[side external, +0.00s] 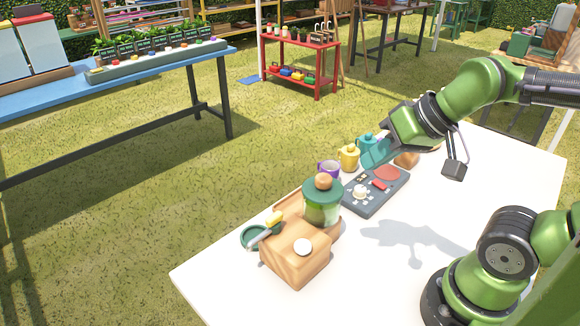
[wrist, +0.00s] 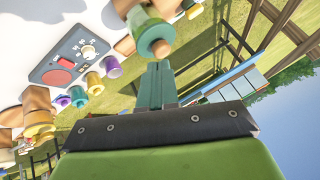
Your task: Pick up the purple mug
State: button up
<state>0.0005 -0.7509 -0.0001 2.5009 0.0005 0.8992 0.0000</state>
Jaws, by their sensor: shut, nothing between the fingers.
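The purple mug (side external: 328,168) stands on the white table just left of a yellow mug (side external: 349,157). In the wrist view a purple mug (wrist: 112,67) shows beside the yellow one (wrist: 94,83), left of my fingers. My gripper (side external: 370,158) is above the table, to the right of the purple mug and apart from it, in front of a teal mug (side external: 366,141). In the wrist view my gripper (wrist: 158,66) has its two teal fingers shut together with nothing between them.
A green-lidded jar (side external: 322,206) and a wooden block (side external: 293,262) stand to the left, near the mug. A green bowl (side external: 248,238) sits at the table's left edge. The table's front is clear.

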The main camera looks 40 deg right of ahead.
jog(key=o, duration=1.6)
jog(key=w+d+f+m+g+h, duration=0.1)
jog(key=w+d+f+m+g, duration=0.2)
jog(key=w+d, duration=0.7)
jog(key=w+d+f+m+g+h, duration=0.1)
jog(key=w+d+f+g, duration=0.3)
jog(key=w+d, duration=0.55)
jog(key=a+f, duration=0.1)
jog(key=f, duration=0.2)
jog(key=w+f, duration=0.1)
jog(key=f, duration=0.2)
jog(key=a+f, duration=0.1)
jog(key=f, duration=0.3)
jog(key=shift+w+a+f, duration=0.1)
jog(key=shift+w+a, duration=0.2)
jog(key=shift+w+d+f, duration=0.1)
jog(key=shift+w+f, duration=0.1)
jog(key=shift+f, duration=1.4)
jog(key=shift+w+d+f, duration=0.1)
jog(key=shift+w+f, duration=0.05)
jog(key=shift+f, duration=1.4)
